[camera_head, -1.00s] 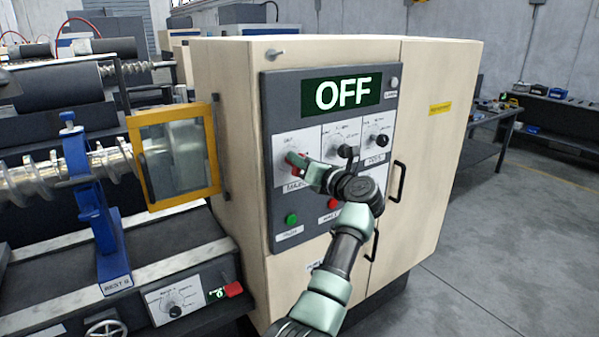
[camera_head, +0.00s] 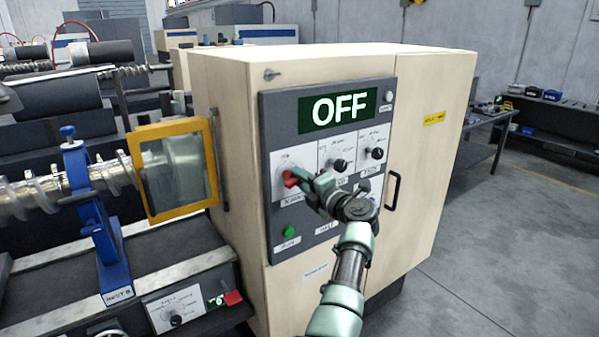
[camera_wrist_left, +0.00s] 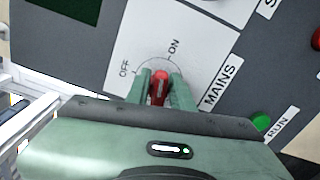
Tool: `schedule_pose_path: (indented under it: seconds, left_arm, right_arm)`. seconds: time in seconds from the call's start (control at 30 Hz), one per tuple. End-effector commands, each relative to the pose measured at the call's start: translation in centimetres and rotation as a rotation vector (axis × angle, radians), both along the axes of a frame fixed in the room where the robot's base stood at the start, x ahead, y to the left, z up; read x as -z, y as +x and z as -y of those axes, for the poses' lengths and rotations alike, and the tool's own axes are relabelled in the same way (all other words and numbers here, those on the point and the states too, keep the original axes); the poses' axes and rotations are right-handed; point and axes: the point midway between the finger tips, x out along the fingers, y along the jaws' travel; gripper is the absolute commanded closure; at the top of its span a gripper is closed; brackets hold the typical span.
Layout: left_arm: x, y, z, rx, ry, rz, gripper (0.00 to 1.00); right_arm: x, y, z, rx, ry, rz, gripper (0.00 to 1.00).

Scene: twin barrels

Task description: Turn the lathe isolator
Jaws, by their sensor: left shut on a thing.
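The lathe isolator is a red knob (camera_head: 290,177) on a white plate, at the left of the cabinet's grey control panel (camera_head: 387,84). In the left wrist view the red knob (camera_wrist_left: 159,88) sits above the MAINS label, with OFF and ON marked around its dial. My left gripper (camera_head: 299,178) is shut on it, one finger on each side. The knob seems to lie between OFF and ON, but the fingers hide part of it. The display (camera_head: 340,109) above reads OFF. My right gripper is not in view.
Two black dials (camera_head: 340,165) are right of the isolator; a green RUN button (camera_head: 288,231) is below. My arm covers the panel's lower right. A yellow-framed guard (camera_head: 174,168) and the lathe stand left. Open floor (camera_head: 510,260) lies right.

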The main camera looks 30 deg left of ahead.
Motion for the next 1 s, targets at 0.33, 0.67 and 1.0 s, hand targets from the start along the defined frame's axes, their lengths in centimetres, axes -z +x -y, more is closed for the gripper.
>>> schedule_pose_path:
  seconds: [0.33,0.67,1.0]
  left_arm:
    - [0.1,0.1,0.2,0.005,0.072,-0.172,1.00]
    - [0.3,0.1,0.1,0.005,0.094,-0.221,1.00]
    - [0.3,0.1,0.1,0.005,0.094,-0.221,1.00]
  right_arm:
    - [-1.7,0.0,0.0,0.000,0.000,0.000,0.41]
    - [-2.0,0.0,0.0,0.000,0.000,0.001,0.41]
    - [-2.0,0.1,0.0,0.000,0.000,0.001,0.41]
